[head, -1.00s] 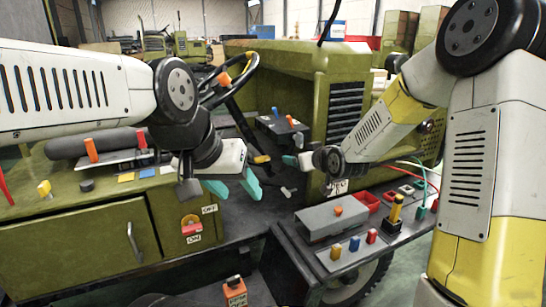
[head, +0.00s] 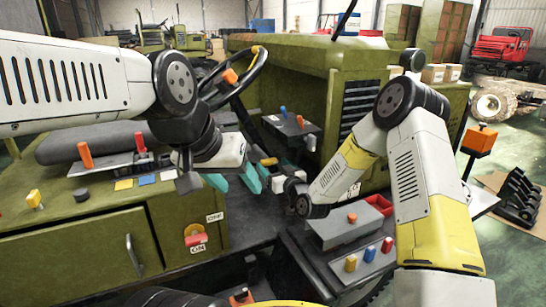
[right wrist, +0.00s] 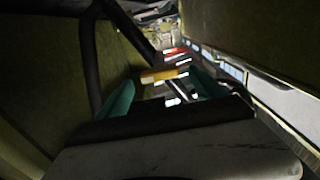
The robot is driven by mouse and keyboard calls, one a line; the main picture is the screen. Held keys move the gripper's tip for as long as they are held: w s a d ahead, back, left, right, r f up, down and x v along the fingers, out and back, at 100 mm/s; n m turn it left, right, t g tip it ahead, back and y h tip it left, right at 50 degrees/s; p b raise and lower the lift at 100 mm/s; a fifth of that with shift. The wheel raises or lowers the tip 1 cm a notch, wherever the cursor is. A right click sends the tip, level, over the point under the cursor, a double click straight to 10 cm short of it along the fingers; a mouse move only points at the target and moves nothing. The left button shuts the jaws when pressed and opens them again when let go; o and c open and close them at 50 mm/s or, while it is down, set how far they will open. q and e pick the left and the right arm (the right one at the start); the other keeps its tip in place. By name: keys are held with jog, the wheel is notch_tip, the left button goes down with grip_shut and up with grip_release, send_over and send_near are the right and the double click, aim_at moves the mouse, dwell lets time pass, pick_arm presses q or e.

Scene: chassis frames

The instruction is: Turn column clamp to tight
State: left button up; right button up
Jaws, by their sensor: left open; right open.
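A yellow lever (right wrist: 165,75), which looks like the column clamp's handle, lies between the fingertips of my right gripper (right wrist: 163,90) in the right wrist view. I cannot tell whether the fingers touch it. In the head view, a small yellow end (head: 268,161) shows low beside the steering column, right by my right gripper (head: 264,173). The right fingers are apart, partly hidden in the head view. My left gripper (head: 235,180) is open and empty, just left of the right gripper, above the cab floor.
The steering wheel (head: 240,82) with an orange knob rises above the grippers. The green cabinet (head: 70,245) with OFF/ON switch is at left; a grey box (head: 338,228) and colored knobs are at front right.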

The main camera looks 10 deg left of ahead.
aim_at(268, 159)
jog(key=x, duration=0.6)
jog(key=shift+w+a, duration=0.2)
jog(key=shift+w, duration=0.05)
jog(key=c, duration=1.4)
